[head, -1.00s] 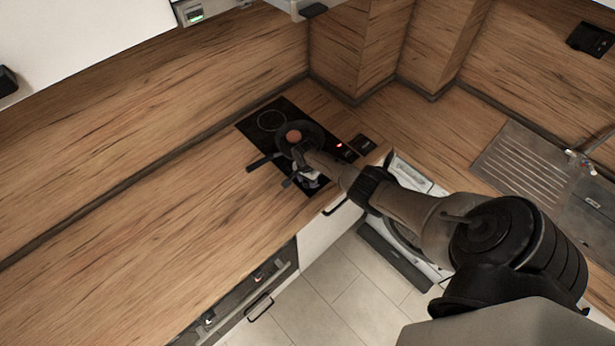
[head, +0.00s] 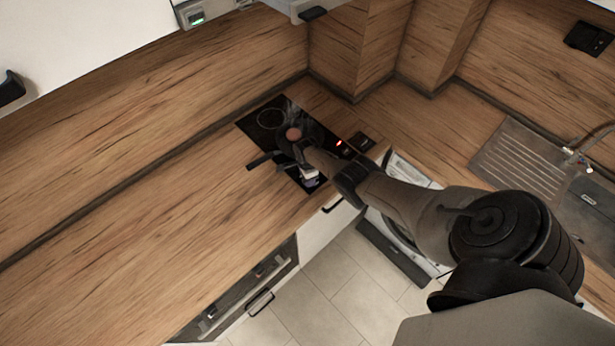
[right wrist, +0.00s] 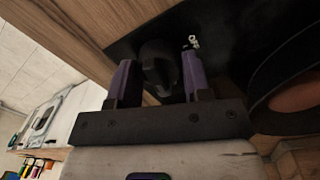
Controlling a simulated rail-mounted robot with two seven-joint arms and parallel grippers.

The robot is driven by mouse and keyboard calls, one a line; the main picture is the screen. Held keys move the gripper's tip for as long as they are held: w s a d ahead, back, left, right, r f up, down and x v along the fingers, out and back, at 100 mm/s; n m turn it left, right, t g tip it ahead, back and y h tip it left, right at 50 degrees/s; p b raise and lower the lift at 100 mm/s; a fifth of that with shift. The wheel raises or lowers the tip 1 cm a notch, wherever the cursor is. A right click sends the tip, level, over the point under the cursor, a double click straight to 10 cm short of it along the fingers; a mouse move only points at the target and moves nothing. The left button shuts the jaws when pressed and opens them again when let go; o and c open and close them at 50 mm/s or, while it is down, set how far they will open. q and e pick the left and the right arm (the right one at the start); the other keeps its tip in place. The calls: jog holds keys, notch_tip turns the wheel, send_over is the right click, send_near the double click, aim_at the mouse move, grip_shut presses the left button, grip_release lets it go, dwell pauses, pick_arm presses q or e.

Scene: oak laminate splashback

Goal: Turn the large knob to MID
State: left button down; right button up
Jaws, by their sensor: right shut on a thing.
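The large knob (right wrist: 158,66) is dark and round with a raised grip, and sits on a black panel in the right wrist view. My right gripper (right wrist: 156,72) has its two purple fingers on either side of the knob and is shut on it. White marks (right wrist: 193,42) show on the panel beside the knob, too small to read. In the head view my right gripper (head: 303,172) is over the front edge of the black cooktop (head: 267,118), and the knob is hidden there. My left gripper is not in view.
A dark pan (right wrist: 262,96) with a round brown thing (head: 293,133) in it stands close beside my right gripper. A red light (head: 339,143) glows on the cooktop. The wooden counter (head: 150,230) is clear at left; a sink (head: 520,155) lies at right.

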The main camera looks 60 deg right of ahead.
dwell(0.4)
jog(key=o, duration=0.9)
jog(key=shift+r, duration=0.15)
jog(key=shift+r+p, duration=0.25)
jog(key=shift+p, duration=0.05)
jog(key=shift+w+d+r+p, duration=0.15)
jog(key=shift+r+p, duration=1.5)
jog(key=shift+r, duration=1.65)
jog(key=shift+w+d+r+p, duration=0.1)
jog(key=shift+r+p, duration=1.5)
jog(key=shift+r, duration=1.65)
